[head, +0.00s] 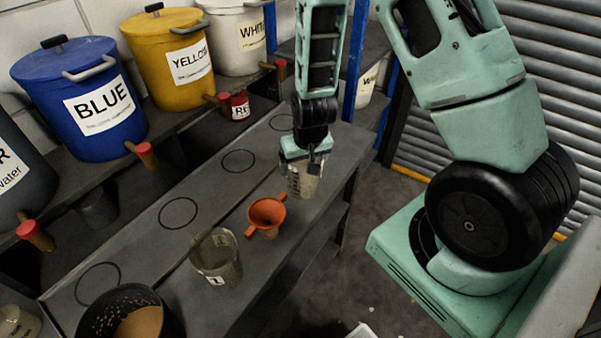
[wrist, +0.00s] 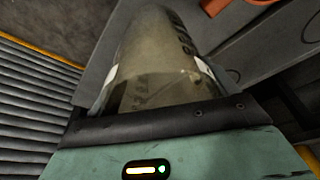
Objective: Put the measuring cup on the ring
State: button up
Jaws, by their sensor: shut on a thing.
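The measuring cup (head: 303,183) is a clear, brownish cup with dark markings on its side. My gripper (head: 306,158) is shut on it, over the right edge of the grey bench. In the wrist view the cup (wrist: 165,65) fills the space between the fingers. I cannot tell whether its base touches the bench. Several black rings are drawn along the bench: one at the far end (head: 281,113), one nearer (head: 238,151), one nearer still (head: 178,199) and one near the front left (head: 98,263). Which ring the task means is not shown.
An orange funnel (head: 267,211) stands left of and nearer than the held cup. A clear jug (head: 216,262) and a dark pot of tan contents (head: 137,322) stand nearer. Blue (head: 75,125), yellow (head: 165,75) and white (head: 236,45) buckets with taps line the shelf behind.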

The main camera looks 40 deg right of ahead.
jog(key=shift+f+p, duration=0.45)
jog(key=shift+f, duration=1.4)
jog(key=shift+f, duration=0.2)
jog(key=o, duration=0.8)
